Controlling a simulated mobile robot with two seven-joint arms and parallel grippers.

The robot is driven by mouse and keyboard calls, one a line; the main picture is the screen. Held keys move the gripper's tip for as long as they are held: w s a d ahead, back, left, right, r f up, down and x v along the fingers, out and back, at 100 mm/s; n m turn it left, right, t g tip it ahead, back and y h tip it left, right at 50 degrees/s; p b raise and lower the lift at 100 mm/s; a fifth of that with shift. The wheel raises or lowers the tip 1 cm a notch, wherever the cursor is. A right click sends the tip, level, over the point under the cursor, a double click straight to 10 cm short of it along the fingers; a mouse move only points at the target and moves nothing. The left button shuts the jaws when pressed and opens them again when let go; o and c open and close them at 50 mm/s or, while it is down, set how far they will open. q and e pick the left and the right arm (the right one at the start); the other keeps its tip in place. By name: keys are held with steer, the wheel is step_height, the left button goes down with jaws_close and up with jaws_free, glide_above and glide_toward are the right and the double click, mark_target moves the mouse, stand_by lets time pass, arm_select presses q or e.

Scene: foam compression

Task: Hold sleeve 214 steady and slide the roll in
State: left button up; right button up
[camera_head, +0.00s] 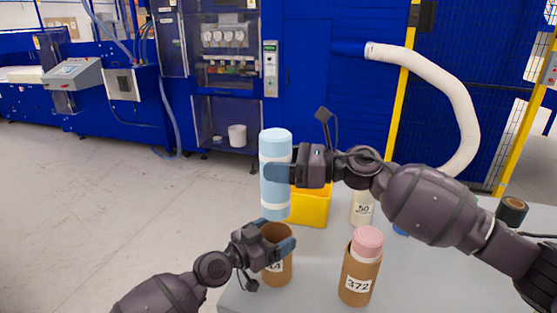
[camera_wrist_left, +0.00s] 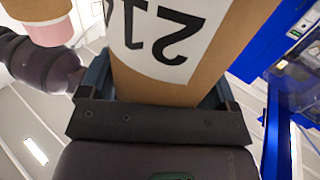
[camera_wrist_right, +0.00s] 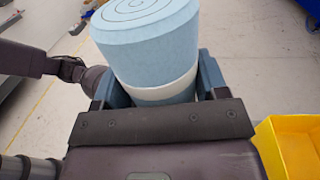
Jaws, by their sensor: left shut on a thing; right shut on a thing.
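The sleeve 214 (camera_head: 277,270) is a brown cardboard tube standing on the table, its label partly hidden by my gripper. My left gripper (camera_head: 281,246) is shut around its upper part; the left wrist view shows the sleeve (camera_wrist_left: 205,45) between the fingers. The right wrist view shows the roll (camera_wrist_right: 150,45) between the fingers.
A sleeve labelled 372 (camera_head: 358,280) with a pink roll (camera_head: 367,242) in it stands to the right on the grey table (camera_head: 420,285). A yellow bin (camera_head: 310,207) and a white container marked 50 (camera_head: 361,209) are behind.

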mark_target(278, 193)
steer(key=shift+f, duration=1.7)
steer(key=shift+f, duration=1.75)
steer(key=shift+f, duration=0.2)
